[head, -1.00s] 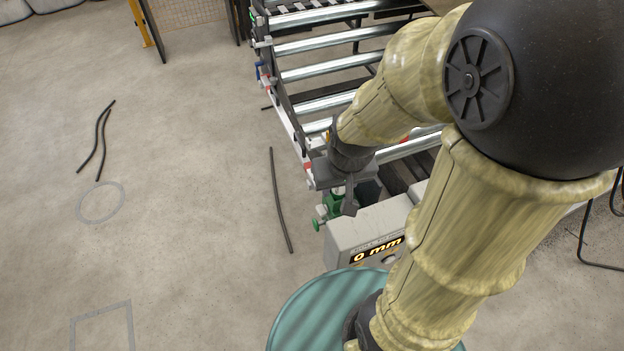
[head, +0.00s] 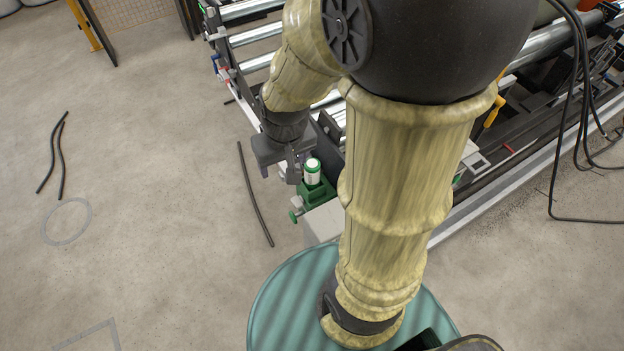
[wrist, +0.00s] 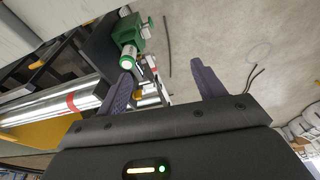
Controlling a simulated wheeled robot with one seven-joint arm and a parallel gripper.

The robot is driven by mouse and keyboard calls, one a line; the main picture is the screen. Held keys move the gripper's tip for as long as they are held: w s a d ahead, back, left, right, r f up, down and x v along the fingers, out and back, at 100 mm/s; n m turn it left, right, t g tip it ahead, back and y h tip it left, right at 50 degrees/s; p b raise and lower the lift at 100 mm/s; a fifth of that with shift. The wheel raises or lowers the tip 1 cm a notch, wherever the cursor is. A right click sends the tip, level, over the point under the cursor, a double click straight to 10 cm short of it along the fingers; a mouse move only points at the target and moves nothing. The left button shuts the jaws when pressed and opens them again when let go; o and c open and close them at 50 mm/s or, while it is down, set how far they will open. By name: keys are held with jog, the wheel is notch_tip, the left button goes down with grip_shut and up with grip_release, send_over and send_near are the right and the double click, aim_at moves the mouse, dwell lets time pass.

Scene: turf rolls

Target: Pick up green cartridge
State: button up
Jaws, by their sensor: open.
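The green cartridge (head: 313,172), a white cylinder with green bands, stands in a green holder (head: 318,192) at the side of the roller machine. In the wrist view the cartridge (wrist: 128,62) shows near the tip of the left finger, with the green holder (wrist: 129,32) beyond it. My gripper (head: 281,171) is open and points down, just left of the cartridge in the head view.
The roller conveyor (head: 255,36) lies behind my gripper. A grey box (head: 322,222) stands just in front of the holder. Black cables (head: 578,90) hang at the right. A dark strip (head: 254,195) lies on the floor; the floor to the left is mostly clear.

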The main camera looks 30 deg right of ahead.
jog(key=w+d+f+m+g+b, duration=0.1)
jog(key=w+d+f+m+b, duration=0.1)
jog(key=w+d+f+b, duration=0.4)
jog(key=m+g+b, duration=0.1)
jog(key=m+b, duration=0.2)
jog(key=b, duration=0.3)
send_over(314, 163)
notch_tip(314, 163, down, 2)
jog(key=shift+d+f, duration=0.1)
notch_tip(314, 163, down, 12)
jog(key=shift+w+f+p, duration=0.1)
jog(key=shift+f+p, duration=0.05)
jog(key=shift+p, duration=0.4)
